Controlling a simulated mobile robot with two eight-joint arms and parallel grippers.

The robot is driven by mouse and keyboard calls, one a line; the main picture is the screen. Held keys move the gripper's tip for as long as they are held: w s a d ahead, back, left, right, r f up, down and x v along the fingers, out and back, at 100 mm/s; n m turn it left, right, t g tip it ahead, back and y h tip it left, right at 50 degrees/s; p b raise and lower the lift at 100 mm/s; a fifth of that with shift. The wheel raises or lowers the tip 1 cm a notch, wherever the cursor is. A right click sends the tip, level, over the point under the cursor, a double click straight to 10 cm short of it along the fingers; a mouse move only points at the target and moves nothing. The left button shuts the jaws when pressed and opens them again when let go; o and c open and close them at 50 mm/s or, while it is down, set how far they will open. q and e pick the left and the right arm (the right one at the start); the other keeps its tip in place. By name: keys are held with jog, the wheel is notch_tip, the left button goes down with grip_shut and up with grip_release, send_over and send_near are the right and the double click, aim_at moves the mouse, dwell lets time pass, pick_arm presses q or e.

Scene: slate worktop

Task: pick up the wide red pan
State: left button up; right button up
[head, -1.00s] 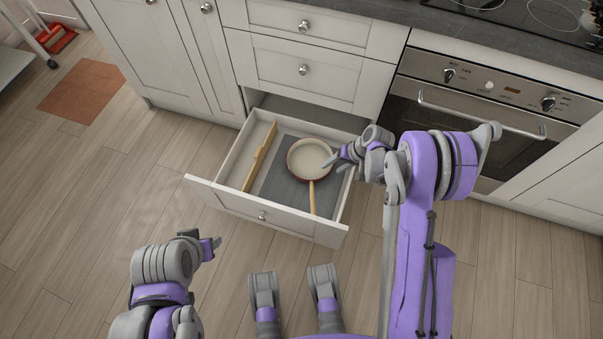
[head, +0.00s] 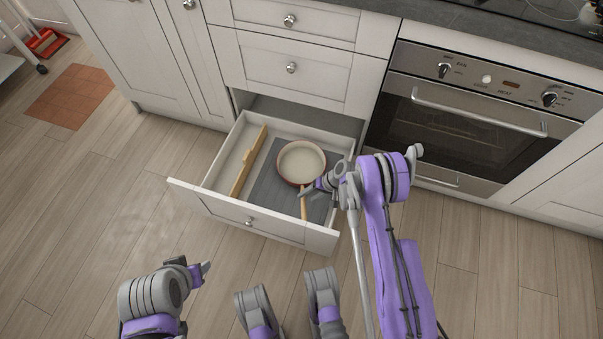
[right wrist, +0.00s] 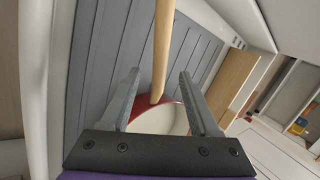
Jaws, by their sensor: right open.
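The wide red pan (head: 301,161) lies in the open drawer, with a cream inside, a red outer wall and a light wooden handle pointing to the drawer front. My right gripper (head: 313,188) is over the drawer, by the pan's near right edge and the handle. In the right wrist view the open fingers (right wrist: 158,77) stand on either side of the handle (right wrist: 161,50) in the picture, with part of the pan (right wrist: 163,119) beyond them. I cannot tell the gap in depth. My left gripper (head: 199,273) is over the floor, away from the drawer; its jaws are unclear.
The drawer (head: 255,226) is pulled out below closed drawers, its walls around the pan. A long wooden piece (head: 248,162) lies at its left side, on or beside the grey ribbed liner (head: 268,187). An oven (head: 460,125) stands to the right. Floor is clear in front.

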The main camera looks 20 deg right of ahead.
aim_at(303, 200)
jog(key=b+x, duration=0.1)
jog(key=x, duration=0.3)
jog(key=shift+s+a+f, duration=0.1)
jog(key=shift+a+f, duration=0.05)
jog(key=shift+f, duration=0.15)
grip_shut()
dwell(1.1)
